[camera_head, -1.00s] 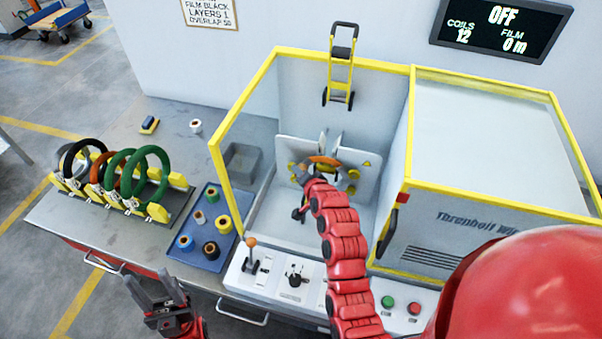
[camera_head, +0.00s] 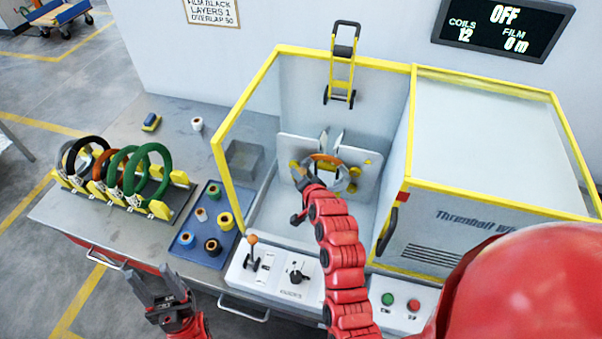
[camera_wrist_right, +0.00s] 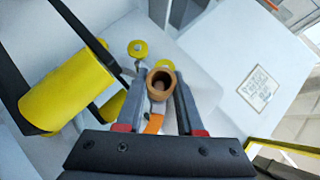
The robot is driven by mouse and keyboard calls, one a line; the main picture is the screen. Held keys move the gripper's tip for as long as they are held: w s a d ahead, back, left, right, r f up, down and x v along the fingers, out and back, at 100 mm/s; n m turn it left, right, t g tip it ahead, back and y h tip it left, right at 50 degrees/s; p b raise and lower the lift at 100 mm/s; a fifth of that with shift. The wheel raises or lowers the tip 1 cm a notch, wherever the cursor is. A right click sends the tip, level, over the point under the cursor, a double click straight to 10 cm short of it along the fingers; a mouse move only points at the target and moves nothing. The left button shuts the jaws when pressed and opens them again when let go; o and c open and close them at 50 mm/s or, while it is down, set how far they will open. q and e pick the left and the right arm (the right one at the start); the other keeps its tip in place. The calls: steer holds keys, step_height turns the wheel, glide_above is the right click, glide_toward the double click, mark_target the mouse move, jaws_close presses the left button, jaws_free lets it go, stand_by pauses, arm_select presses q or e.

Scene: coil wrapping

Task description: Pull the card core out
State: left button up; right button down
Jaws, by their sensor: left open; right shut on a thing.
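The card core (camera_wrist_right: 161,84) is a small brown hollow tube, seen end-on in the right wrist view. It sits between the two fingers of my right gripper (camera_wrist_right: 160,98), which is shut on it. An orange strip (camera_wrist_right: 153,124) hangs just below the core. In the head view my right arm reaches into the open wrapping machine, and its fingers are mostly hidden beside a grey ring with an orange part (camera_head: 326,162). My left gripper (camera_head: 153,284) is open and empty, in front of the bench at the lower left.
The machine's yellow frame (camera_head: 226,163) and side wall surround my right arm. Yellow rollers (camera_wrist_right: 66,92) lie close to the right gripper. A rack of coils (camera_head: 165,210) and a blue tray of spools (camera_head: 187,250) stand on the bench at left. The display reads OFF.

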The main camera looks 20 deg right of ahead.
steer(key=shift+s+a+p, duration=0.4)
steer(key=shift+s+a, duration=0.25)
steer(key=shift+s, duration=0.35)
steer(key=shift+s+a+p, duration=0.35)
steer(key=shift+s+a, duration=0.3)
steer(key=shift+s, duration=0.3)
